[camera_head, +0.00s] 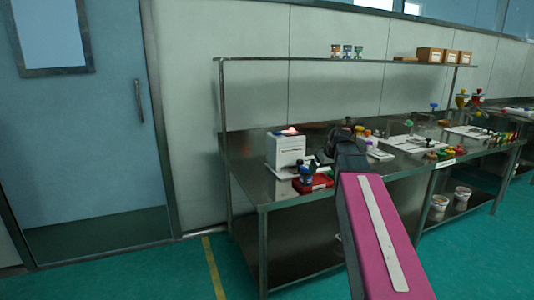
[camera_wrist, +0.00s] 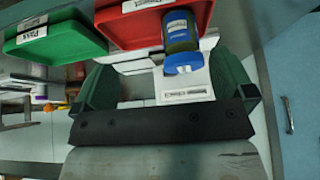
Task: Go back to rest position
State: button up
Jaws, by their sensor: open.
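My gripper (camera_wrist: 168,82) shows at the bottom of the wrist view with its two dark green fingers spread wide apart. Nothing is held between them. In the head view, my arm reaches over the steel table (camera_head: 285,204), and the arm's far end hides most of the gripper. A jar with a blue cap (camera_wrist: 182,60) shows beyond the fingers, next to a red labelled tray (camera_wrist: 122,30). In the head view, the red tray (camera_head: 312,184) sits at the table's near left with blue-topped items on it. A white device (camera_head: 285,150) stands just behind it.
A green labelled tray (camera_wrist: 60,44) lies beside the red one in the wrist view. Colourful small items (camera_head: 443,153) and white trays fill the table's right part. A shelf (camera_head: 300,59) with boxes (camera_head: 430,54) runs above. The floor left of the table, before the door (camera_head: 85,120), is clear.

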jog(key=s+a+f+m+g, duration=0.1)
jog(key=s+f+g, duration=0.1)
jog(key=s+f, duration=0.5)
jog(key=s+a+f+m+g+h, duration=0.1)
jog(key=s+f, duration=0.5)
jog(key=f, duration=0.7)
jog(key=s+a+f+m+g+h, duration=0.1)
jog(key=s+a+f+m+g, duration=0.1)
jog(key=s+f, duration=0.5)
notch_tip(320, 180, down, 4)
jog(key=shift+s+a+r+g, duration=0.1)
jog(key=shift+s+a+g, duration=0.05)
jog(key=shift+s+g, duration=0.2)
